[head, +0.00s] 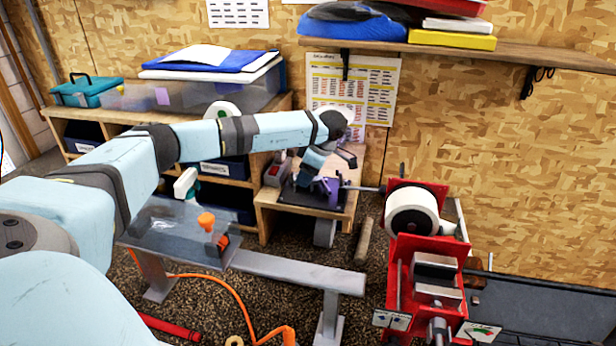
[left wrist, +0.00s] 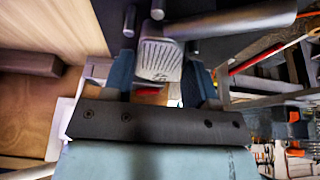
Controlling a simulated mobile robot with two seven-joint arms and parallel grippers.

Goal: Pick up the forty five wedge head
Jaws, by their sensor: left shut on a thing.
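The wedge head is the pale grey piece with fine grooves on its face (left wrist: 158,60) in the left wrist view. It sits between the two blue-grey fingers of my left gripper (left wrist: 160,80), which is shut on it. In the head view, my left gripper (head: 310,177) is over the dark mat (head: 302,197) on the small wooden bench. The head is hard to make out there because the gripper and wrist cover it. Whether it touches the mat cannot be told. My right gripper is not in view.
A purple piece (head: 330,189) and a thin rod (head: 362,188) are beside the gripper. A red machine with a white roll (head: 412,212) stands to the right. A grey metal beam (head: 300,272) and an orange hose (head: 240,310) are in front. The wooden shelf (head: 470,55) overhangs the back.

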